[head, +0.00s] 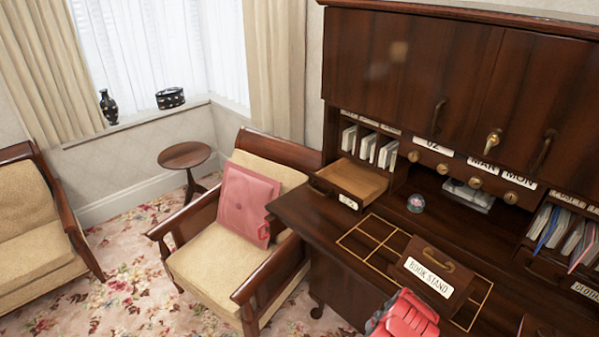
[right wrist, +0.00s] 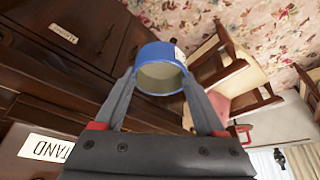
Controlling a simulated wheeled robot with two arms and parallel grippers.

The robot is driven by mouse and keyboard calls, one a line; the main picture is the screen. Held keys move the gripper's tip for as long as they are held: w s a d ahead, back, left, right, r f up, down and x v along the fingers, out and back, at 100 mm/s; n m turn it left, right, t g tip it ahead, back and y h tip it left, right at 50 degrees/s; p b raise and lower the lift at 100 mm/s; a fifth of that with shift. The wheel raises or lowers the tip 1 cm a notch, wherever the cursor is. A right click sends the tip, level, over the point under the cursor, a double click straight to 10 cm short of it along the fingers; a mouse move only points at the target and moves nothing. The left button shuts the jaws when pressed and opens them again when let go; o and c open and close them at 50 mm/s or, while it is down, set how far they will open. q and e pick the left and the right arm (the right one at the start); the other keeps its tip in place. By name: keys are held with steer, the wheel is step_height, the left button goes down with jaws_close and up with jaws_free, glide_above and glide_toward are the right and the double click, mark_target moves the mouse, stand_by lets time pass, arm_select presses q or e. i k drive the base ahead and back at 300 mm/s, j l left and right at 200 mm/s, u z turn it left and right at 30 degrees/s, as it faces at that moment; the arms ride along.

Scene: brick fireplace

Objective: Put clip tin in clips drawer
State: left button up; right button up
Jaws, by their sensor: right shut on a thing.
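The tin (right wrist: 157,52) is a round blue can with a pale, open-looking end, seen in the right wrist view. My right gripper (right wrist: 160,88) is shut on it, with one grey finger on each side. In the head view the red part of my right arm (head: 410,318) shows at the bottom, by the desk's front; the tin is not clearly visible there. A shallow drawer (head: 352,180) stands pulled out at the desk's left and looks empty; its small label is too small to read. I cannot tell which drawer is the clips one. My left gripper is not in view.
A box labelled BOOK STAND (head: 441,262) sits on the desk top (head: 325,225). A small glass ball (head: 416,203) lies behind it. Small knobbed drawers (head: 475,182) and upright papers (head: 567,232) fill the back. An armchair (head: 215,255) stands left of the desk.

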mark_target(347, 187)
steer(key=i+j+u, duration=0.15)
steer(key=u, duration=0.3)
steer(key=i+j+u, duration=0.1)
steer(key=u, duration=0.35)
steer(key=i+u, duration=0.3)
steer(key=u, duration=0.2)
steer(key=i+l+u, duration=0.1)
steer(key=u, duration=0.35)
steer(key=i+u, duration=0.35)
steer(key=i+z, duration=0.15)
steer(key=z, duration=0.35)
steer(key=i+j+z, duration=0.1)
steer(key=z, duration=0.35)
